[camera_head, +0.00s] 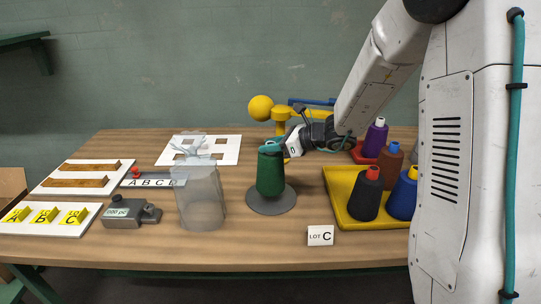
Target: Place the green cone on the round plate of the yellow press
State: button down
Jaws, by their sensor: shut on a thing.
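The green cone (270,175) stands upright, with a teal top, over a grey round plate (285,206) near the middle of the table. Its base appears to be at the plate, but I cannot tell whether it touches. My gripper (273,148) reaches in from the right and is shut on the cone's top; its fingers are small and partly merged with the cone. The yellow press (261,108) shows behind, with a round yellow ball and a yellow post. My arm and the cone hide its lower part.
At right, a yellow tray (343,195) holds several coloured cones. A "LOT C" card (320,235) stands in front. A white cut-out board (229,150) lies behind left.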

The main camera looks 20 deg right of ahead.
aim_at(271, 167)
jog(key=shift+f, duration=1.55)
jog(key=c, duration=1.1)
grip_release()
